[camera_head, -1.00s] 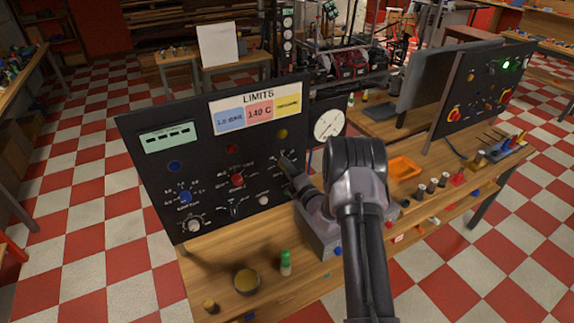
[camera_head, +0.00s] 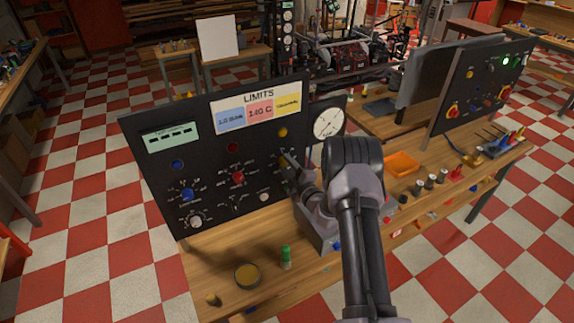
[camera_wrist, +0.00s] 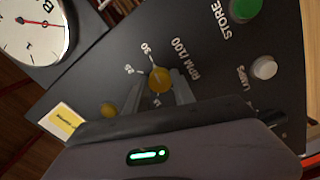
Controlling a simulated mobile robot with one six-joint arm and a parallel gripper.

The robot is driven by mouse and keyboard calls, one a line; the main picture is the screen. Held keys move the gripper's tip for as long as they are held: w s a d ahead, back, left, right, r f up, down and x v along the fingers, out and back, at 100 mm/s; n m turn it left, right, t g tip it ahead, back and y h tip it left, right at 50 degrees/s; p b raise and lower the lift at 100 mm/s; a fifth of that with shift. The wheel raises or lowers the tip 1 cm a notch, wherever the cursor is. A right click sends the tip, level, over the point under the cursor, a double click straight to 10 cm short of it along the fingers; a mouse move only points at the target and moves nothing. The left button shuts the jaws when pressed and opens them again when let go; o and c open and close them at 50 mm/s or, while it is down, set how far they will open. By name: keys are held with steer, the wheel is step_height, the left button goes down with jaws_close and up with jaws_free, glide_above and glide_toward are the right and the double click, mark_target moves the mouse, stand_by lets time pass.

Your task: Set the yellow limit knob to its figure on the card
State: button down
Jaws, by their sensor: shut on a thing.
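The yellow limit knob (camera_wrist: 160,80) sits on the black panel (camera_head: 160,205), beside the RPM/100 label, with the figure 30 readable on its dial. Its pointer setting is too small to read. My gripper (camera_wrist: 160,86) is shut on the knob, one finger on each side. In the head view my gripper (camera_head: 287,164) is at the panel and hides the knob. The LIMITS card (camera_head: 257,108) is at the panel's top, with blue, pink and yellow fields. The pink field reads 140 C; the yellow field's figure is not legible.
A yellow lamp (camera_head: 283,132) is above the knob. A red knob (camera_head: 238,178) and a blue knob (camera_head: 187,194) are to its left. A white-faced gauge (camera_head: 328,123) is at the panel's right. A green-capped bottle (camera_head: 286,257) stands on the bench in front.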

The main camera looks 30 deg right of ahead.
stand_by(0.4)
steer(key=c, duration=1.1)
jaws_free()
steer(key=shift+o, duration=0.2)
steer(key=shift+s, duration=0.1)
steer(key=s, duration=1.7)
steer(key=shift+d, duration=0.25)
steer(key=shift+s, duration=0.1)
